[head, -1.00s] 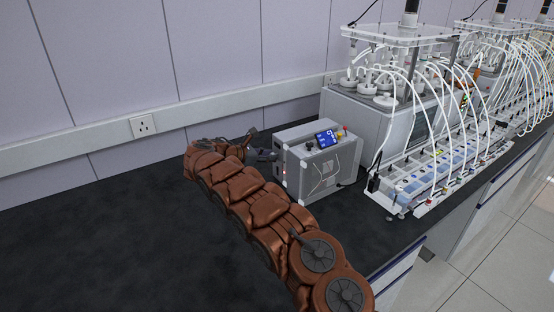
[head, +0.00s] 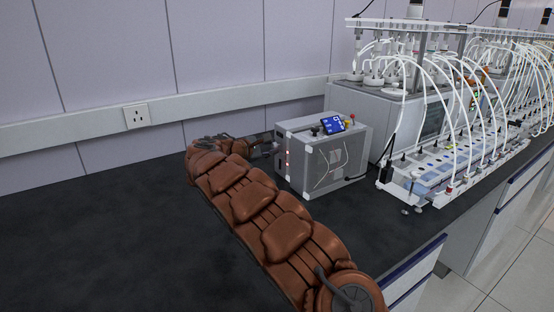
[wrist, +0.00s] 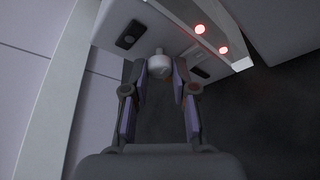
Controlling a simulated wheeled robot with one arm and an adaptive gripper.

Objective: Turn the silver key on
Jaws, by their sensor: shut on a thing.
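The silver key (wrist: 159,63) shows in the wrist view as a small pale, rounded piece sticking out of the side of a grey box (head: 336,170). My gripper (wrist: 160,72) is shut on it, one finger on each side. In the head view my gripper (head: 270,149) reaches the left side of the box, and the key itself is hidden there. The key's exact turn angle is hard to tell in the dim wrist view. Two red lights (wrist: 211,40) glow on the box near the key.
The box carries a small blue display (head: 333,125) and coloured buttons on top. A black socket (wrist: 131,34) sits beside the key. Reactors with white tubes (head: 470,120) stand to the right. The dark bench (head: 90,230) is clear at left. A wall outlet (head: 137,115) is behind.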

